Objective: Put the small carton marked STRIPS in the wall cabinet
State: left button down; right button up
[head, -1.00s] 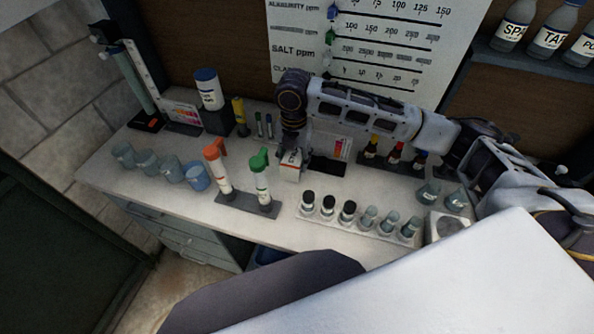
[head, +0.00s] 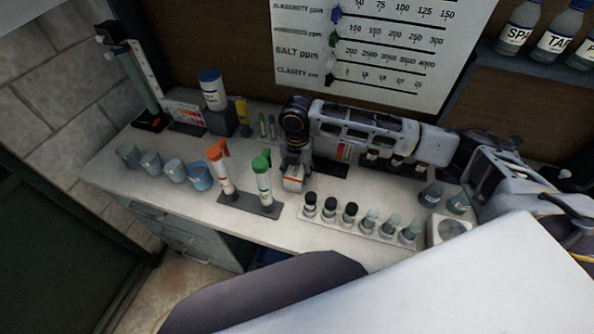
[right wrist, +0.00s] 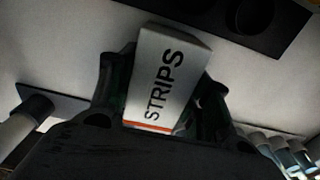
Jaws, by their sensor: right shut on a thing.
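The small white carton marked STRIPS (right wrist: 165,80), with an orange band, sits between the fingers of my right gripper (right wrist: 160,95) in the right wrist view. In the head view the carton (head: 293,183) shows under my right gripper (head: 296,170), over the counter behind the row of small vials. The gripper is shut on it. I cannot tell whether the carton touches the counter. The wall cabinet is not recognisable in these frames. My left gripper is not in view.
A rack with orange- and green-capped tubes (head: 248,203) stands left of the carton. A row of vials (head: 360,221) stands in front of it, to the right. Several cups (head: 165,166) are at the left. Shelf bottles (head: 555,32) are upper right.

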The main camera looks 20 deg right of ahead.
jog(key=shift+f, duration=0.1)
dwell(0.3)
jog(key=o, duration=1)
notch_tip(320, 180, up, 12)
jog(key=shift+r+b, duration=0.1)
jog(key=shift+b, duration=0.3)
jog(key=shift+o, duration=0.3)
